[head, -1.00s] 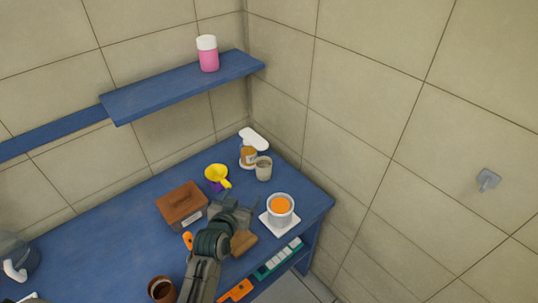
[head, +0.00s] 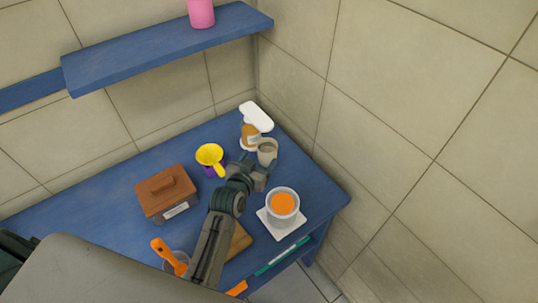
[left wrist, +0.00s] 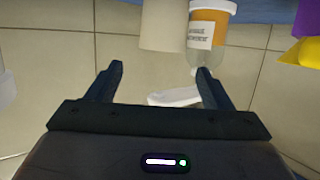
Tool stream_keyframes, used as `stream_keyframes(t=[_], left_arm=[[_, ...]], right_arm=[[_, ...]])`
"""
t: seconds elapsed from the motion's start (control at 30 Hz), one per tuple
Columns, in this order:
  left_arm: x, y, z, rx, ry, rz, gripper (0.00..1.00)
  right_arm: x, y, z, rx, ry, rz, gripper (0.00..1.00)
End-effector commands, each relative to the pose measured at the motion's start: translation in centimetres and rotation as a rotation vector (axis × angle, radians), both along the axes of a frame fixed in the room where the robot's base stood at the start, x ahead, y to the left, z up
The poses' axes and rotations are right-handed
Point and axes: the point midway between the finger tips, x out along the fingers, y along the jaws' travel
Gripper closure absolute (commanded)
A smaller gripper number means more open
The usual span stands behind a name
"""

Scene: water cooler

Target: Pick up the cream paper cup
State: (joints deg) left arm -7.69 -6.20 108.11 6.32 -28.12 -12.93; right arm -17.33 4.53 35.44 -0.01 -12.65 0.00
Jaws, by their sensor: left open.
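The cream paper cup (head: 267,153) stands upright on the blue table near the back corner, beside a bottle with an orange label (head: 250,136). My left gripper (head: 257,172) is just in front of the cup, on the near side. In the left wrist view, which looks upside down, the cup (left wrist: 163,25) is at the top centre, beyond the open fingers of the left gripper (left wrist: 160,82). Nothing is between the fingers. The head view does not clearly show a gap to the cup. My right gripper is not in view.
A yellow funnel (head: 210,155) stands left of the cup and a brown box (head: 166,193) farther left. A container with orange contents (head: 283,203) sits on a white pad (head: 284,229) at right. A white object (head: 257,115) lies behind. A wall shelf (head: 165,50) hangs above.

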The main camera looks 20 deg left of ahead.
Motion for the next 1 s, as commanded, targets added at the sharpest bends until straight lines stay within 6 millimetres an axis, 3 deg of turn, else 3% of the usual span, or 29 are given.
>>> stream_keyframes(t=[0.23,0.47,0.8,1.0], left_arm=[[3.6,-0.2,-0.9,0.0,0.001,0.0,0.26],[4.8,-0.2,-1.3,0.001,0.001,0.0,0.26],[8.5,-0.3,-2.8,0.001,0.001,0.0,0.26],[9.1,-0.3,-3.2,0.001,0.001,0.0,0.26]], right_arm=[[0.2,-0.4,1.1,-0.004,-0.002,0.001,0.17],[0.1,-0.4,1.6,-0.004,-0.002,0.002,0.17],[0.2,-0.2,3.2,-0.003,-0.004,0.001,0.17],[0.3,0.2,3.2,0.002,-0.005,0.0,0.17]])
